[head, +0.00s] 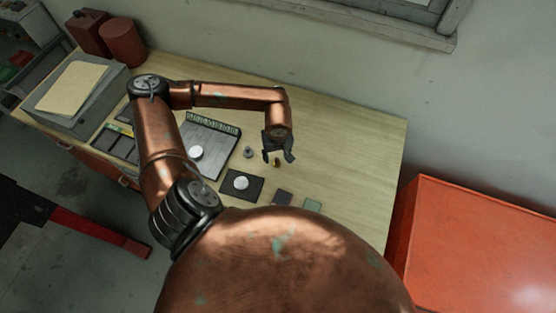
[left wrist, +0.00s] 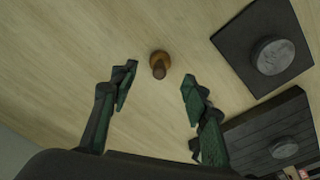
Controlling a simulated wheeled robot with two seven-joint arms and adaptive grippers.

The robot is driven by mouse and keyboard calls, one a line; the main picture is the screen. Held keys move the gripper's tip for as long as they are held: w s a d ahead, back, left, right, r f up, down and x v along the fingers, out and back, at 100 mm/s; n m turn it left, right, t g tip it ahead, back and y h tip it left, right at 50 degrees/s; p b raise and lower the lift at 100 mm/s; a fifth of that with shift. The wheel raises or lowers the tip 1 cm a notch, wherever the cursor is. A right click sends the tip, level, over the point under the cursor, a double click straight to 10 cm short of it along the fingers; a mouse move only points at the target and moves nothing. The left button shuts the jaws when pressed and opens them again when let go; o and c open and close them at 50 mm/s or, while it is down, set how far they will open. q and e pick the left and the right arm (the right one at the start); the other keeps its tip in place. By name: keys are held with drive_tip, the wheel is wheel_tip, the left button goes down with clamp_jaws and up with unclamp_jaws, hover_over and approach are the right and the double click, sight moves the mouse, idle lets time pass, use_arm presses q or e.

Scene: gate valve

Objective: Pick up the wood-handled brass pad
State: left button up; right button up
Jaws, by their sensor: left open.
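The wood-handled brass pad (head: 277,161) stands on the wooden table, small and brownish-gold. In the left wrist view the pad (left wrist: 159,64) shows its brown handle from above, ahead of and roughly between the fingertips. My left gripper (head: 278,157) is open and empty above the table, close over the pad in the head view. Its two fingers also show apart in the left wrist view (left wrist: 157,82). No finger is seen touching the pad. My right gripper is not in view.
A dark square plate (head: 254,193) with a white disc lies nearby, beside a grey slotted tray (head: 219,138) with another disc. A small grey piece (head: 248,152) stands left of the pad. Dark (head: 283,197) and green (head: 313,205) squares lie near the front. The table's right side is clear.

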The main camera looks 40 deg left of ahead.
sight(277, 159)
use_arm(q)
wheel_tip(277, 159, down, 4)
drive_tip(key=shift+w+r+p, duration=0.1)
drive_tip(key=shift+r+p, duration=0.05)
drive_tip(key=shift+p, duration=0.35)
drive_tip(key=c, duration=0.6)
clamp_jaws()
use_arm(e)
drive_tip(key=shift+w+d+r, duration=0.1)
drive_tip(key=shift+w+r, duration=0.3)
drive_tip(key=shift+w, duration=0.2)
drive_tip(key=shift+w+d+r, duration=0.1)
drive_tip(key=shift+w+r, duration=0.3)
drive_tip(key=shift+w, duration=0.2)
